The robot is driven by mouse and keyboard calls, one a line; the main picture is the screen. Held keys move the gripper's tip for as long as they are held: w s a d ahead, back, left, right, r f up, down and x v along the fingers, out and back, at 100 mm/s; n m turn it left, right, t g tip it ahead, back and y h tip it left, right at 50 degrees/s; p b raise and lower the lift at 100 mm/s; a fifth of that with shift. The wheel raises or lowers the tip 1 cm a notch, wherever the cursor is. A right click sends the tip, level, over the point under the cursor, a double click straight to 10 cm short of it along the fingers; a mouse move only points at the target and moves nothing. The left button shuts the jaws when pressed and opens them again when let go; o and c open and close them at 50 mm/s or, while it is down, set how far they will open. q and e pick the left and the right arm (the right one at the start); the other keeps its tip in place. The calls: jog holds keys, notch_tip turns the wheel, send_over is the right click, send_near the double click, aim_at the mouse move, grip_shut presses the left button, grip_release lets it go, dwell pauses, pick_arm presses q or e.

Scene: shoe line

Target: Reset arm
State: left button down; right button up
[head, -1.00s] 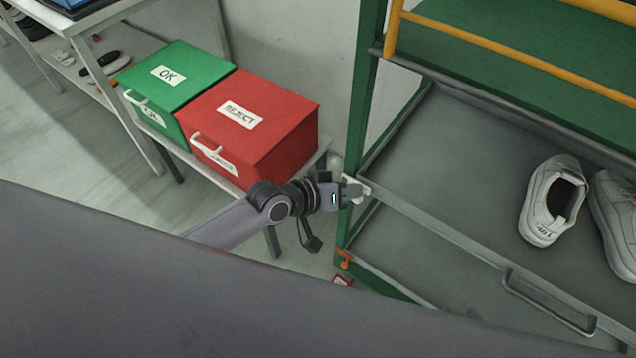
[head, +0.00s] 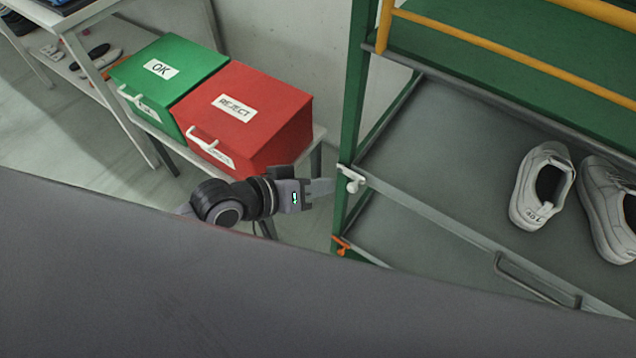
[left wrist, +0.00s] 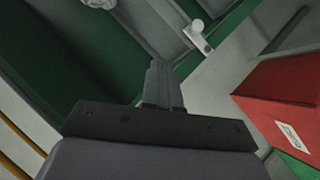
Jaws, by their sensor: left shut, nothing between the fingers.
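My left gripper (head: 322,187) is shut and empty in the head view. It is just left of the green rack's front post and the white knob (head: 354,182) at the corner of the grey drawer. In the left wrist view its shut fingers (left wrist: 160,72) point towards the rack, and the white knob (left wrist: 197,26) shows beyond them to the right. I cannot tell whether the fingertips are clear of the post. My right gripper is not in view.
A red REJECT box (head: 255,115) and a green OK box (head: 170,75) stand on a table behind my left arm. Grey-white shoes (head: 542,188) lie in the drawer (head: 440,150) at right. A shelf with shoes (head: 95,62) is at far left.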

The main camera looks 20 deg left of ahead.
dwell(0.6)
pick_arm(q)
jog(key=s+a+f+m+t+y, duration=0.1)
jog(key=s+a+f+m+y, duration=0.1)
jog(key=s+a+f+y, duration=0.4)
jog(key=s+a+f, duration=0.5)
jog(key=shift+s+f, duration=0.15)
jog(key=shift+f, duration=0.05)
dwell(0.4)
